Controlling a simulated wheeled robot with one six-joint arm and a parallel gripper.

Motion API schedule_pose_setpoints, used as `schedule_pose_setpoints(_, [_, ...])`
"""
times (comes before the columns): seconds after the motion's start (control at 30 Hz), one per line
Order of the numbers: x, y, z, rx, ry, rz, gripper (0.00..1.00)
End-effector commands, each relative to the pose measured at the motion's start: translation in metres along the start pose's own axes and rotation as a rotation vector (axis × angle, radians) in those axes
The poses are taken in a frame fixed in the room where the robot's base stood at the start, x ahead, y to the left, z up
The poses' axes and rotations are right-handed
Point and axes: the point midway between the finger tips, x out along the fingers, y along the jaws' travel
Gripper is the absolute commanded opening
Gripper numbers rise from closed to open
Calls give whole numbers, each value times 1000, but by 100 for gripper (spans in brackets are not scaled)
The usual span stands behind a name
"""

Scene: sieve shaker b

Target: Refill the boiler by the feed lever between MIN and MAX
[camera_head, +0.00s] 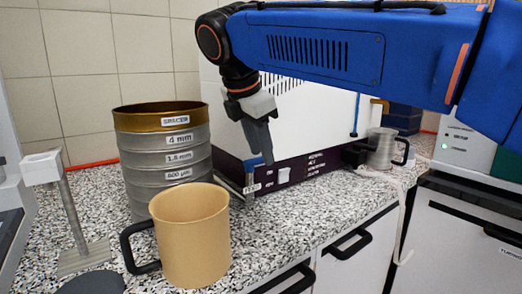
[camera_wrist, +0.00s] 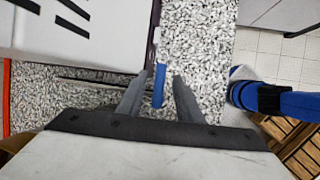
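The boiler is a white box (camera_head: 318,112) with a dark purple front panel (camera_head: 318,170) on the speckled counter. A small blue-grey lever (camera_head: 249,176) stands at the panel's left end, with a small white label by it. A thin blue vertical strip (camera_head: 355,115) shows on the white front; I cannot read any MIN or MAX mark. My gripper (camera_head: 266,160) points down close to the lever. In the wrist view my gripper (camera_wrist: 157,98) is open, and the blue lever (camera_wrist: 159,86) shows between its fingers with a gap on each side.
A tan mug (camera_head: 190,235) stands in front of a sieve stack (camera_head: 165,140) left of the boiler. A metal stand (camera_head: 75,220) is at far left. A metal jug (camera_head: 382,148) stands at the boiler's right end, by a hanging pale cloth strip (camera_head: 402,220). Counter right of the mug is clear.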

Motion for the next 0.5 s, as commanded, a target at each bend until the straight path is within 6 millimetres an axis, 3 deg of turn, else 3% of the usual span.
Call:
schedule_pose_setpoints(0.37, [7, 0, 0, 0, 0, 0, 33])
schedule_pose_setpoints(0.4, [6, 0, 0, 0, 0, 0, 30])
schedule_pose_setpoints(0.5, [6, 0, 0, 0, 0, 0, 6])
